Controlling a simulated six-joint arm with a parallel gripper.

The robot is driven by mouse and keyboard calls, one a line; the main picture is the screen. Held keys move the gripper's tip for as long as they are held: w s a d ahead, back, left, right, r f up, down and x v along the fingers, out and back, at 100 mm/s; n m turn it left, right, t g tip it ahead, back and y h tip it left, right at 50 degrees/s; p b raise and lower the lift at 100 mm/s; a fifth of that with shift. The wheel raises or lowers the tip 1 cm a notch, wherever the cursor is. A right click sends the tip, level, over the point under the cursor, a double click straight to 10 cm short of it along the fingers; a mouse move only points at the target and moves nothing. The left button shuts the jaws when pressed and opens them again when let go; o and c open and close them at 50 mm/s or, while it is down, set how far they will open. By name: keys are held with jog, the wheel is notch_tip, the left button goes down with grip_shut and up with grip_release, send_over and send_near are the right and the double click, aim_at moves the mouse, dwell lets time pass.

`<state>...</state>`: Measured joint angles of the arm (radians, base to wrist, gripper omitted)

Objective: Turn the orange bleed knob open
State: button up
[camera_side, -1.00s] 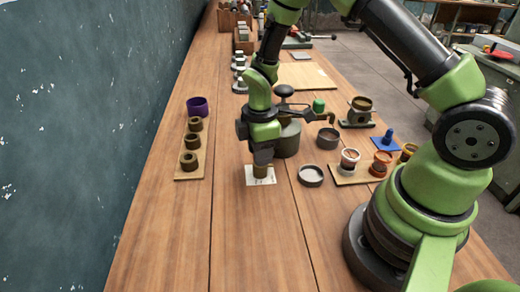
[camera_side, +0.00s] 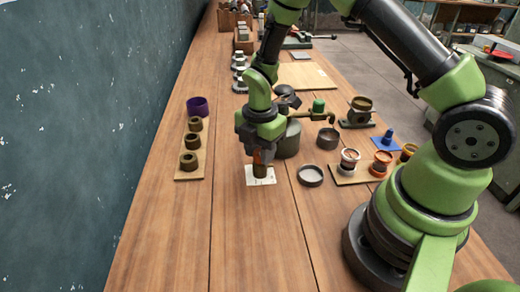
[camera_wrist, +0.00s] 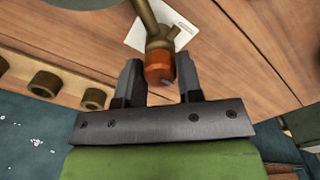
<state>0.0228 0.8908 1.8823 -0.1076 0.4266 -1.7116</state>
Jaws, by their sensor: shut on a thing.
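The orange bleed knob (camera_wrist: 158,67) sits on the end of a brass fitting (camera_wrist: 158,38) in the wrist view. My gripper (camera_wrist: 160,82) has one finger on each side of the knob and is shut on it. In the side view my gripper (camera_side: 260,150) points down, and some orange of the knob (camera_side: 258,158) shows at its fingers. The lower end of the brass fitting (camera_side: 260,171) shows just above a white card (camera_side: 262,181) on the bench. The fingers cover part of the knob.
A board with brown rings (camera_side: 189,161) and a purple cup (camera_side: 197,106) stand left. A board of small jars (camera_side: 349,160) is at right. The front bench is clear.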

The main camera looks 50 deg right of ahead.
dwell(0.3)
jog(key=o, duration=0.9)
jog(key=shift+r, duration=0.1)
notch_tip(320, 180, up, 10)
jog(key=shift+f, duration=0.1)
